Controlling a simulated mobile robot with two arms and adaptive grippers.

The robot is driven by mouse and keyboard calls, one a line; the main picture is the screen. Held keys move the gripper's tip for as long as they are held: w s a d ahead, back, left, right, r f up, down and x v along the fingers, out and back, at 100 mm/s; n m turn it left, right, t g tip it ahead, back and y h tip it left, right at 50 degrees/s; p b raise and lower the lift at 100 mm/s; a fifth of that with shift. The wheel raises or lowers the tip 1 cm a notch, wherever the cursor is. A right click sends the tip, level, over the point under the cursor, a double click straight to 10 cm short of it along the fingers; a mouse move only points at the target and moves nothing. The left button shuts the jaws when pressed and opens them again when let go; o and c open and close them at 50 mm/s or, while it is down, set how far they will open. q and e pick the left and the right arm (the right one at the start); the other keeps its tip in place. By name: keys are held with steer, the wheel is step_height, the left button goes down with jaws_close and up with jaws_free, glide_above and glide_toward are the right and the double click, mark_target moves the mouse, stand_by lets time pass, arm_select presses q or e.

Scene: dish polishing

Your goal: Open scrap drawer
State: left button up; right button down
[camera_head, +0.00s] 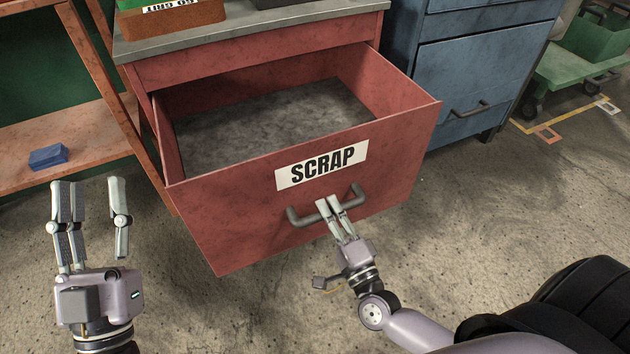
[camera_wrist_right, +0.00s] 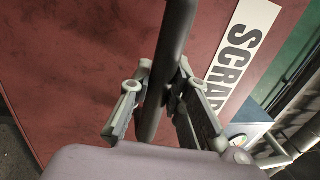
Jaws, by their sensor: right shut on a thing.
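The red scrap drawer (camera_head: 400,140) is pulled out from its cabinet in the head view, and its grey inside is bare and empty. A white label reading SCRAP (camera_head: 322,165) is on its front. The grey bar handle (camera_head: 298,218) sits below the label. My right gripper (camera_head: 334,207) is shut on the handle. In the right wrist view the handle (camera_wrist_right: 172,50) passes between the fingers of the right gripper (camera_wrist_right: 158,98). My left gripper (camera_head: 92,205) is open and empty, left of the drawer and apart from it.
A grey worktop (camera_head: 240,30) with bins tops the red cabinet. An orange shelf (camera_head: 90,150) with a blue block (camera_head: 48,157) stands at left. A blue cabinet (camera_head: 470,75) stands at right, and a green cart (camera_head: 585,65) beyond it. The floor (camera_head: 500,220) in front is clear.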

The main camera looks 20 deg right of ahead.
arm_select(q)
steer(key=shift+w+f+g+y+p, duration=0.2)
steer(key=shift+w+f+g, duration=0.45)
steer(key=shift+f, duration=0.3)
steer(key=shift+w+f+g+y+p, duration=0.2)
steer(key=shift+w+f+g, duration=0.2)
steer(key=shift+f+g, duration=0.45)
arm_select(e)
steer(key=shift+s+d, duration=0.1)
steer(key=shift+s, duration=2.55)
steer(key=c, duration=1.5)
jaws_free()
steer(key=s, duration=0.4)
steer(key=s+f, duration=0.1)
steer(key=s, duration=0.2)
steer(key=s+f, duration=0.1)
steer(key=s, duration=0.3)
steer(key=shift+s+d+f, duration=0.15)
steer(key=shift+s+d, duration=0.05)
steer(key=shift+s, duration=0.15)
